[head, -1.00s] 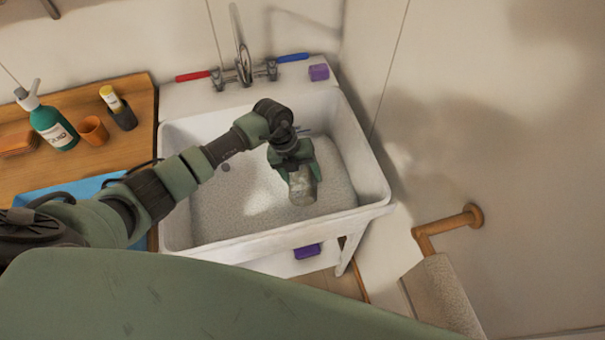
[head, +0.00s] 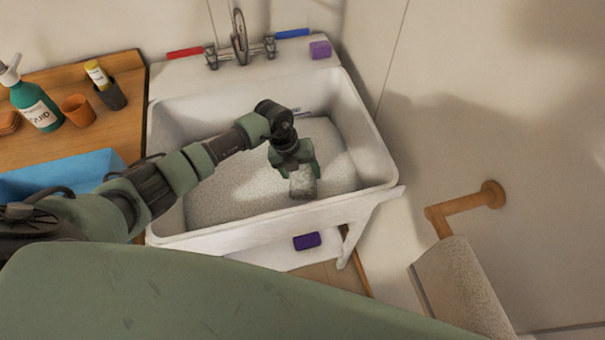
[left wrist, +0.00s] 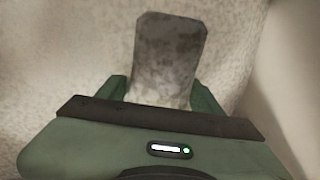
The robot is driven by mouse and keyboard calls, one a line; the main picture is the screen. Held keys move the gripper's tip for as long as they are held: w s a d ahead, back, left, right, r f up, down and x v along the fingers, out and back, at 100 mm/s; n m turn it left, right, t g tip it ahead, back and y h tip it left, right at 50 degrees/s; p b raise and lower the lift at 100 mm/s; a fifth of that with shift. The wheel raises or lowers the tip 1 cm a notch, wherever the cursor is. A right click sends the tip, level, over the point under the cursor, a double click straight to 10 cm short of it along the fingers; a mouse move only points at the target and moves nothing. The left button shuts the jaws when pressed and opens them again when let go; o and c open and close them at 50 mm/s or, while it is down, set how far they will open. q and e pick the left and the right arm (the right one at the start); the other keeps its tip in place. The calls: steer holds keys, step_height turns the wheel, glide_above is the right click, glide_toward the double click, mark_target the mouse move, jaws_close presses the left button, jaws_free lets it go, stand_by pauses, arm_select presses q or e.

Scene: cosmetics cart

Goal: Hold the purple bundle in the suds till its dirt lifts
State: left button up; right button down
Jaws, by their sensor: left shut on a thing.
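The white sink (head: 170,130) holds speckled whitish suds (head: 235,190). My left gripper (head: 302,171) points down over the right front part of the suds. It is shut on a bundle (head: 303,187) that looks grey and blotchy; I see no purple on it. In the left wrist view the bundle (left wrist: 170,52) sticks out between the fingers (left wrist: 160,94) against the suds. I cannot tell how deep its far end sits in them. My right gripper is out of view.
A tap (head: 240,50) stands behind the sink, with a purple block (head: 320,49) on the back right ledge. A dark purple block (head: 307,241) is below the front rim. A wooden counter (head: 75,140) with a green bottle (head: 36,105) lies left. A towel roll (head: 455,285) hangs right.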

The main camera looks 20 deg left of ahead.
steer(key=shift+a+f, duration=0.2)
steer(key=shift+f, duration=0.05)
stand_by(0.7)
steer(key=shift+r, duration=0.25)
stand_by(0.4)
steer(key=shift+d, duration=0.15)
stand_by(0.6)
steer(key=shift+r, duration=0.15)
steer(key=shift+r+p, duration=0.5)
steer(key=shift+p, duration=0.25)
stand_by(4.2)
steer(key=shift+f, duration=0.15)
stand_by(0.4)
